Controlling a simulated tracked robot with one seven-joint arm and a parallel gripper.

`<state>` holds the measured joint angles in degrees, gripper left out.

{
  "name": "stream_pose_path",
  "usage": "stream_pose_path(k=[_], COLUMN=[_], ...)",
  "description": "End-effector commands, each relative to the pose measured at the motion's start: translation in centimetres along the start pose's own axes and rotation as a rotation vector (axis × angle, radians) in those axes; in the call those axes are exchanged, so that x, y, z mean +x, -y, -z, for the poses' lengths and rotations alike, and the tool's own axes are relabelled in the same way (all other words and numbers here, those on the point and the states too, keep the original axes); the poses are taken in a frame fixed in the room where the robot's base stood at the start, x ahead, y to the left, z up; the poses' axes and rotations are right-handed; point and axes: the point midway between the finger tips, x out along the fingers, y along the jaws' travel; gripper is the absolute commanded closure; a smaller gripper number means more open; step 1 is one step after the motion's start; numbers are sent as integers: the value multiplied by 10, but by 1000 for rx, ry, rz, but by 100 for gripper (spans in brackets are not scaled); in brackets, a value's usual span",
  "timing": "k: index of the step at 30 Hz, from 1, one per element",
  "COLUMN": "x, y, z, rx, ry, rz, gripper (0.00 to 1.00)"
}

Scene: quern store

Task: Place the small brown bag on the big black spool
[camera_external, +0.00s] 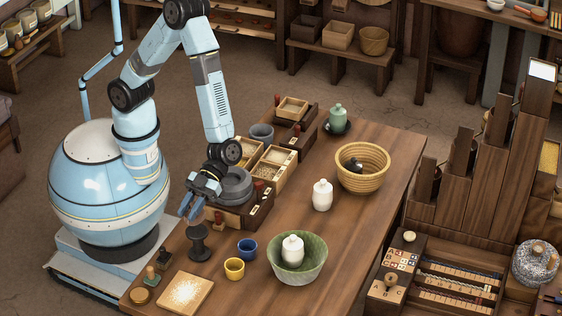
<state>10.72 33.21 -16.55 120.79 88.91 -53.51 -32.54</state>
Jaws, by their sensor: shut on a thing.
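A big black spool (199,243) stands upright on the near left part of the wooden table. My gripper (189,210) points down just above and slightly left of the spool's top, beside a dark wooden box. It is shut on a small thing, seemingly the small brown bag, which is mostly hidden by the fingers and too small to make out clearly. No other small brown bag stands out on the table.
A dark grey round stone (236,184) sits on the wooden box right by my gripper. A blue cup (247,249), a yellow cup (234,268) and a green bowl (297,268) with a white jar stand right of the spool. A square board (185,292) lies in front.

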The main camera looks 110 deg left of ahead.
Motion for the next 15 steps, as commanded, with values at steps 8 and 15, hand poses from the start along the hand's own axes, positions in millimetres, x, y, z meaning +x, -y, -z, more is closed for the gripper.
stream_pose_path(k=[8,15], x=[14,15], y=[4,4], z=[-28,-31], rx=[-3,0], ry=[0,0], rz=[-2,0], gripper=[100,100])
